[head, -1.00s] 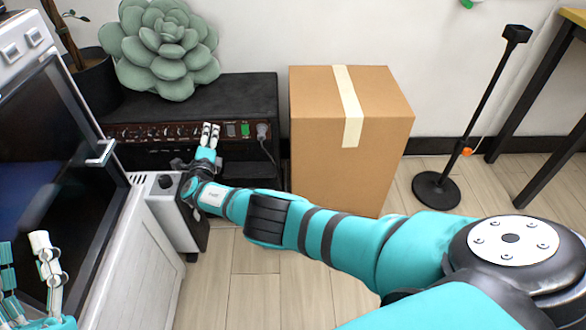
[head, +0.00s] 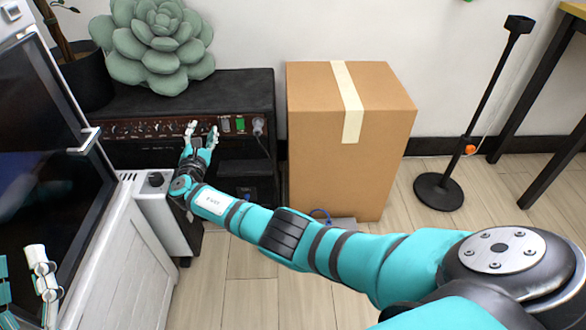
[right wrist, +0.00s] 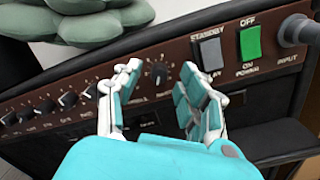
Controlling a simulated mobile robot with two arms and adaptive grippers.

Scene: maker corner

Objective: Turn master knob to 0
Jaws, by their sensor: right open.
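A black amplifier (head: 235,95) stands against the wall, with a brown control panel and a row of black knobs along its front. In the right wrist view, one knob (right wrist: 158,72) with a white pointer line sits between my right fingers; I take it as the master knob, though its label is too blurred to read. My right gripper (head: 203,130) is open at the panel, its fingers on either side of that knob, with no clear contact visible. My left gripper (head: 20,262) is at the lower left, partly cut off, its fingers apart and empty.
A standby switch (right wrist: 211,55) and a green power switch (right wrist: 250,42) sit right of the knob, then a plugged input cable (right wrist: 296,30). A cardboard box (head: 310,150) stands to the right. A white cabinet (head: 120,260) and a grey box (head: 165,215) are on the left.

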